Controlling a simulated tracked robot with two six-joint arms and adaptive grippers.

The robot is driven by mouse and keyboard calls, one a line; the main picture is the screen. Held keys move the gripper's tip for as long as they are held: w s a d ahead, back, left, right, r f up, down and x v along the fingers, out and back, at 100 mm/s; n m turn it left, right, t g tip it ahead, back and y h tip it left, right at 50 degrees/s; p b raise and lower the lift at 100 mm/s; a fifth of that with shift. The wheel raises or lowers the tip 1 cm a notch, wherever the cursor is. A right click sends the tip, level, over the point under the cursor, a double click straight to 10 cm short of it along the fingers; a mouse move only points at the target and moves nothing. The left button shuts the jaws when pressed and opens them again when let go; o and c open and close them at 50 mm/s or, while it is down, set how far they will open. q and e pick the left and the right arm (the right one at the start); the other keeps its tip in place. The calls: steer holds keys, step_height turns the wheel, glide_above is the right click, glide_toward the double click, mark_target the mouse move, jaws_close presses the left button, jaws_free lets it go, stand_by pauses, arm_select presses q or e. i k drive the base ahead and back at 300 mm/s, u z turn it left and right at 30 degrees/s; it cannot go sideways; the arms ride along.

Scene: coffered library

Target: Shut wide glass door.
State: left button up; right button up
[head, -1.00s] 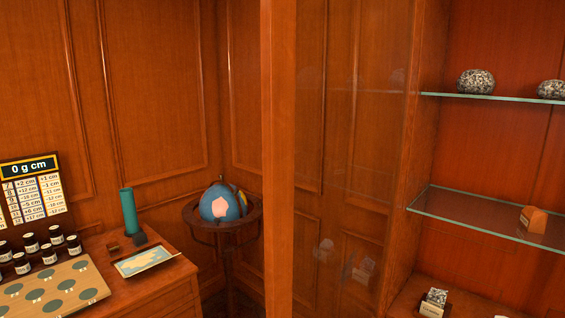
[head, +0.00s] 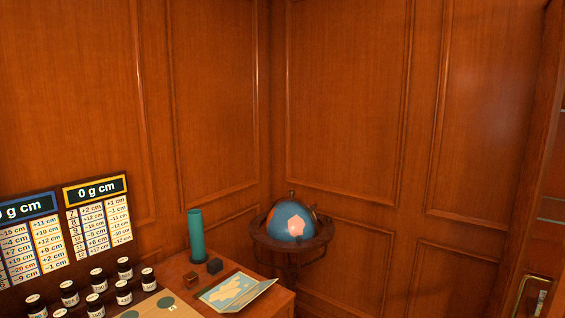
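A wooden upright (head: 545,170) with a brass handle (head: 531,296) near its foot stands at the right edge of the head view. It looks like the free-edge stile of the wide glass door. Only a narrow strip beyond it shows, with a pale shelf edge (head: 551,220). Most of the door and the cabinet is cut off by the picture's edge, so I cannot tell how far open the door is. Neither of my grippers is in view.
A globe (head: 292,222) on a dark stand is in the corner. At the lower left, a desk (head: 286,300) holds a teal cylinder (head: 196,235), a map (head: 236,292), several dark jars (head: 124,268) and number boards (head: 98,213). Panelled walls close off the back.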

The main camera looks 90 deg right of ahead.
mark_target(553, 306)
steer(key=u, duration=0.2)
steer(key=i, duration=0.9)
steer(key=z, duration=0.9)
steer(key=i, duration=0.15)
steer(key=z, duration=2)
steer(key=i, duration=0.25)
steer(key=z, duration=2.3)
steer(key=i, duration=1.75)
steer(key=u, duration=0.4)
